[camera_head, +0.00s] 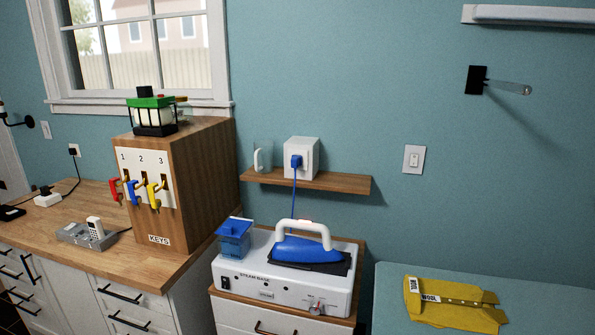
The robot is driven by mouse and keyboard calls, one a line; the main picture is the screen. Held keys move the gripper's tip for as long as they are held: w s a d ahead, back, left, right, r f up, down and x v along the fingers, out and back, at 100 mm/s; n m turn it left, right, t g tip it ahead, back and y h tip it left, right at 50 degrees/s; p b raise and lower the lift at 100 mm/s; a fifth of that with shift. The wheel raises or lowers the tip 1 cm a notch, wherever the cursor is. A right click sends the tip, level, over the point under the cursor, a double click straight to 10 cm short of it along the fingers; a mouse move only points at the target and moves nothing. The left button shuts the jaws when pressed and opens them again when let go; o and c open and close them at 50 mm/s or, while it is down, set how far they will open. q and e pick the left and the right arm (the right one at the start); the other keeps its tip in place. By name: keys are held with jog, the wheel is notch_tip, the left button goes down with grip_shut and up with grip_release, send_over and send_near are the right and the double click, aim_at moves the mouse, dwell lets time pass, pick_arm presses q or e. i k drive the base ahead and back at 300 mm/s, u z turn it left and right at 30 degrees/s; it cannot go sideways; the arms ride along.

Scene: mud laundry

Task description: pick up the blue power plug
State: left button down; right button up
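The blue power plug (296,162) sits in the front of a white socket box (311,150) on the small wooden shelf. Its blue cord (294,196) hangs down past the shelf edge toward the steam base (255,281). A blue iron with a white handle (306,248) rests on a dark pad on top of the steam base. Neither of my grippers is in view.
The wooden shelf (348,183) also holds a clear glass mug (262,156). A wooden key box (201,180) with colored keys stands on the counter at left. A yellow folded cloth (424,312) lies on the ironing surface (545,300) at right. The air before the shelf looks clear.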

aim_at(296, 160)
jog(key=z, duration=0.1)
jog(key=i, duration=1)
jog(key=u, duration=0.7)
